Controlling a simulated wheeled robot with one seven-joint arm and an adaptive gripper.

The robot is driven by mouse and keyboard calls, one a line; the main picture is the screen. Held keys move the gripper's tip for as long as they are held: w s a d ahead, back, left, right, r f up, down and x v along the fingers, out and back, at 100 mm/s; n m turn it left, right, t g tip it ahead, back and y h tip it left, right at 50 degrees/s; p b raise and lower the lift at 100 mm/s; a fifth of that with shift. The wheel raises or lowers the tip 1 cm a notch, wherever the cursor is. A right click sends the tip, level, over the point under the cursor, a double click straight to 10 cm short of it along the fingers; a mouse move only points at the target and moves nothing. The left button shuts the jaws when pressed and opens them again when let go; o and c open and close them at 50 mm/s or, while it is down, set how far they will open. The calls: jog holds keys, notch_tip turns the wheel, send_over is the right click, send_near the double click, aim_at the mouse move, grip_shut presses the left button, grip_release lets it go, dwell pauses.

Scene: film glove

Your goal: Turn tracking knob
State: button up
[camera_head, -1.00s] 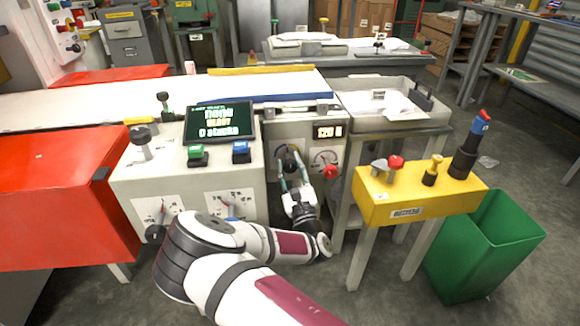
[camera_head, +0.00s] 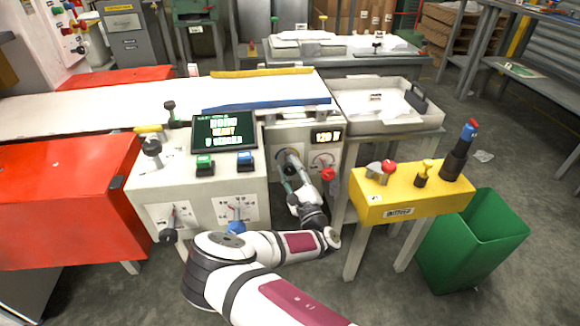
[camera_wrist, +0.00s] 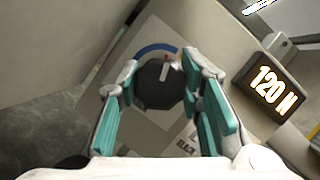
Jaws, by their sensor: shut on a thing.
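A dark round knob (camera_wrist: 153,84) with a white pointer mark sits on a pale dial plate with a blue arc, in the middle of the wrist view. The printed label (camera_wrist: 186,143) below it is too blurred to read surely. My gripper (camera_wrist: 158,88) has its teal-padded fingers on either side of the knob, shut on it. In the head view my gripper (camera_head: 290,176) reaches to the front panel under the belt, and the knob is largely hidden behind the fingers. A lit "120 N" display (camera_head: 326,137) is on that panel, and it also shows in the wrist view (camera_wrist: 272,92).
A red knob (camera_head: 328,174) is close to the right of my gripper. The control console (camera_head: 150,190) with a screen (camera_head: 224,132) stands left. A yellow control box (camera_head: 400,205) and a green bin (camera_head: 470,245) are right. A red cabinet (camera_head: 70,215) is far left.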

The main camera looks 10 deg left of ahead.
jog(key=o, duration=1.2)
jog(key=shift+c, duration=0.2)
jog(key=v, duration=1.2)
jog(key=shift+r, duration=0.15)
